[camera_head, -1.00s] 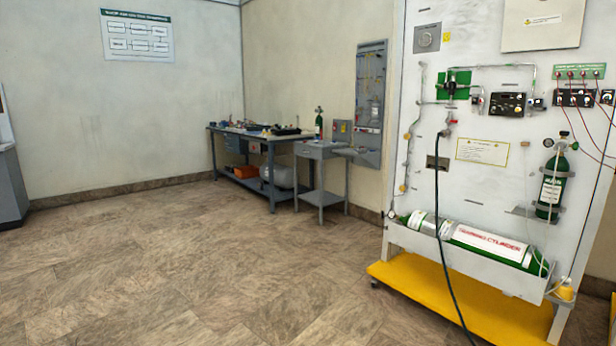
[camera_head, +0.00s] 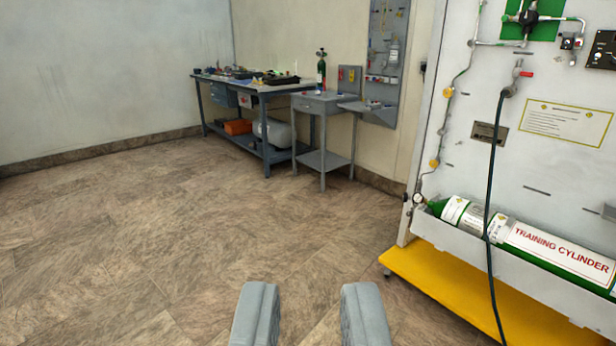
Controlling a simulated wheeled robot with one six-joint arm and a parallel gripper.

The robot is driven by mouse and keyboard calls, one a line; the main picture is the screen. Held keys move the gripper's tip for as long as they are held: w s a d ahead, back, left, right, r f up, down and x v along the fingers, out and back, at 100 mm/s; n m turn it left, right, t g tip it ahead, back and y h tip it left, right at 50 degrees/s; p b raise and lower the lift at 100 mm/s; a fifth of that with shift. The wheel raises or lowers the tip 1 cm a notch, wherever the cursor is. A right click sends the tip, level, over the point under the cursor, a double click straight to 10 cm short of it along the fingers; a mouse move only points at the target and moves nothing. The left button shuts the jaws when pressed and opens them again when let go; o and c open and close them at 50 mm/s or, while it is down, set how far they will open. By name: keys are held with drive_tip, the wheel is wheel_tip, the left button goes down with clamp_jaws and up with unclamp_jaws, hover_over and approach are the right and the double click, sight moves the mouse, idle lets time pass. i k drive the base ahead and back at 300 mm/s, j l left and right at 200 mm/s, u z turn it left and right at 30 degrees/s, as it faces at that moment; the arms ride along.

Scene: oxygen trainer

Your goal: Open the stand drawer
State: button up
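The small grey stand (camera_head: 324,125) stands against the back wall, to the right of the long workbench. Its drawer (camera_head: 306,106) is in the upper part below the top and looks closed; its handle is too small to make out clearly. A green cylinder (camera_head: 321,72) stands upright at the stand's top. My gripper (camera_head: 310,290) shows at the bottom of the view with its two grey fingers apart and nothing between them. It is far from the stand, with open floor between.
The workbench (camera_head: 228,92) has tools on top and an orange box (camera_head: 238,127) and a white tank (camera_head: 270,132) on its lower shelf. The trainer panel (camera_head: 545,170) with its yellow base (camera_head: 440,285) and hanging black hose (camera_head: 490,220) stands close on the right. The floor (camera_head: 150,240) ahead is clear.

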sight(311, 107)
drive_tip(key=i, duration=2.8)
drive_tip(key=i+l+u, duration=0.1)
drive_tip(key=i, duration=1.25)
drive_tip(key=i+l, duration=0.15)
drive_tip(key=i, duration=1.25)
